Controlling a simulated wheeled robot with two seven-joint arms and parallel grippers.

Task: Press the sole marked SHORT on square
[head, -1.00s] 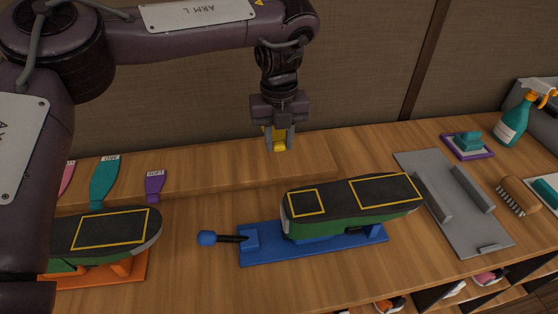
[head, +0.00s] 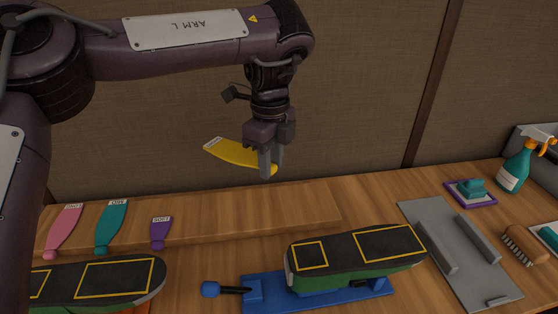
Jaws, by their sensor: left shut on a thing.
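My left gripper (head: 268,165) is shut on the narrow end of a yellow paddle-shaped piece (head: 238,154), held in the air above the back of the bench. A white label is at its wide left end; I cannot read it surely. Pink (head: 64,228), teal (head: 111,227) and purple (head: 161,231) labelled pieces lie at the back left. An upturned green shoe with a black sole (head: 343,252) sits on a blue stand (head: 262,300), with two yellow-outlined areas on the sole. Another such shoe (head: 100,280) is at the lower left, partly cut off. My right gripper is not in view.
A blue-knobbed lever (head: 210,289) projects left from the blue stand. A grey fixture plate (head: 466,270), a teal block on a purple base (head: 470,190), a brush (head: 518,246) and a spray bottle (head: 515,168) stand right. The back wall is close behind.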

